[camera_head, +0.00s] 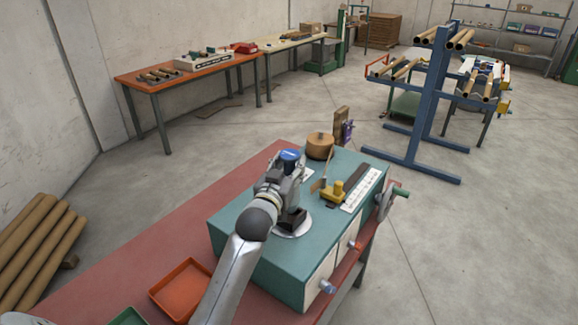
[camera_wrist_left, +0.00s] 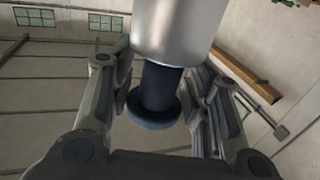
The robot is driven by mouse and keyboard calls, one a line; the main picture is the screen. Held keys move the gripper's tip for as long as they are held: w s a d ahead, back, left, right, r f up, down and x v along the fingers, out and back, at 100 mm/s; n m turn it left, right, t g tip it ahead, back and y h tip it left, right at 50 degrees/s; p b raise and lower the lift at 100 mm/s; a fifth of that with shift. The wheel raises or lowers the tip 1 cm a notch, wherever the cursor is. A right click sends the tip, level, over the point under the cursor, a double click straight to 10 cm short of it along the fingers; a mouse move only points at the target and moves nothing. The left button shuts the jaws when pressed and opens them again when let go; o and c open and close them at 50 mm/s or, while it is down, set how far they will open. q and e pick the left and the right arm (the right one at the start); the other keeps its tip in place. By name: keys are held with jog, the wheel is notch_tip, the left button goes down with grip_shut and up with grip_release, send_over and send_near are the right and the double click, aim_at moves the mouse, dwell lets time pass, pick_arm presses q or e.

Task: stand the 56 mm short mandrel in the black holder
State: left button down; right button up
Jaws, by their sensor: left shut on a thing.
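My left gripper (camera_head: 286,172) is above the teal machine box, its arm coming in from the lower left. In the left wrist view, its two fingers (camera_wrist_left: 160,108) are shut on the mandrel, a silver cylinder (camera_wrist_left: 172,30) with a dark blue neck and flange (camera_wrist_left: 154,108). In the head view, a blue round end (camera_head: 290,154) shows at the top of the gripper. A black block (camera_head: 292,218), apparently the black holder, stands on a pale round plate (camera_head: 294,231) just below the gripper. The gripper partly hides it, so I cannot tell whether mandrel and holder touch. My right gripper is not in view.
The teal box (camera_head: 262,258) stands on a red bench (camera_head: 160,262). On it are a wooden cylinder (camera_head: 320,146), a yellow part (camera_head: 336,191) and a white scale (camera_head: 361,190). An orange tray (camera_head: 182,288) lies on the bench at left. A handwheel (camera_head: 386,203) sits on the right.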

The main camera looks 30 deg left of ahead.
aim_at(289, 174)
pick_arm(q)
jog(key=shift+f+b, duration=0.5)
jog(key=shift+f, duration=0.15)
jog(key=shift+f+b, duration=0.65)
jog(key=shift+f, duration=0.4)
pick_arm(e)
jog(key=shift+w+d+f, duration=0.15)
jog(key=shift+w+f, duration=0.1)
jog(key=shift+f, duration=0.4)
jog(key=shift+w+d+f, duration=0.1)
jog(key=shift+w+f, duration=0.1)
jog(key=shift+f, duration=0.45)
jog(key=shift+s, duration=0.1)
pick_arm(q)
jog(key=c, duration=0.7)
grip_release()
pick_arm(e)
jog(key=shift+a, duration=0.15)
pick_arm(q)
jog(key=shift+f, duration=0.15)
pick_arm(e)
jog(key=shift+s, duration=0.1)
pick_arm(q)
jog(key=shift+s, duration=0.25)
jog(key=s, duration=0.3)
jog(key=s+d, duration=0.1)
jog(key=s, duration=0.3)
jog(key=s+d, duration=0.1)
jog(key=s, duration=0.3)
jog(key=shift+s, duration=0.2)
